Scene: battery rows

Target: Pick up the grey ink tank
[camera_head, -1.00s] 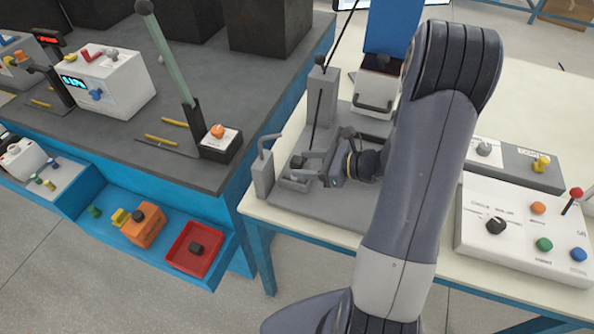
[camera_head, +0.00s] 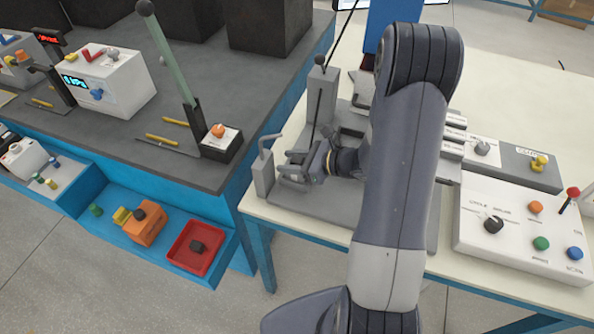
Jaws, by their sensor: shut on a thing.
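My gripper (camera_head: 294,170) is at the left part of the grey machine on the cream table. Its jaws are shut on a small grey thing, mostly hidden between the fingers. I cannot tell for sure whether this is the grey ink tank. My wrist and arm come in from the right and hide part of the machine. A grey block with a bent handle (camera_head: 262,178) stands just left of my gripper, at the table's edge. A grey post with a black-knobbed lever (camera_head: 323,98) stands behind my gripper.
The grey machine base (camera_head: 335,207) rests on the cream table (camera_head: 515,90). A white control box (camera_head: 510,245) with coloured buttons stands at the right. At the left is a dark bench (camera_head: 110,125) with a blue shelf holding a red tray (camera_head: 178,258).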

